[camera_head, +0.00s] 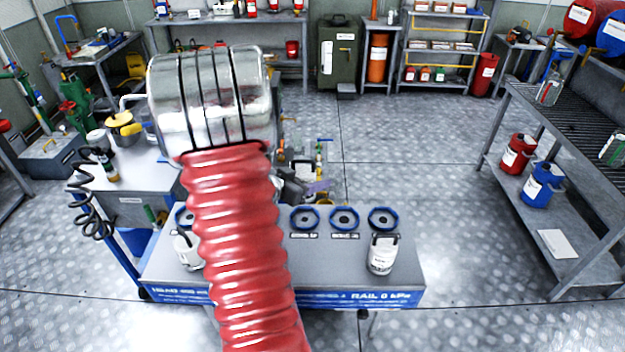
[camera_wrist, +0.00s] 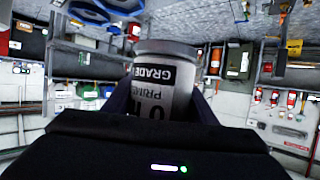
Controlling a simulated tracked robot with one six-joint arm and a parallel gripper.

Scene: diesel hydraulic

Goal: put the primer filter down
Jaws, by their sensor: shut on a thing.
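The primer filter (camera_wrist: 168,75) is a grey-white canister with a black band reading "GRADE" and the start of "PRIM". It appears upside down in the wrist view. My gripper (camera_wrist: 160,100) is shut on it, with dark fingers on both sides of the canister. In the head view, my red-sleeved arm and its metal cuff cover the middle left, and neither the gripper nor the held filter can be made out there.
A grey bench (camera_head: 335,275) with a blue front edge bears blue-ringed round seats (camera_head: 344,218). A white canister (camera_head: 382,254) stands at its right; another (camera_head: 187,250) is partly hidden at left. A side shelf (camera_head: 555,235) holds red and blue cans. Floor between is clear.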

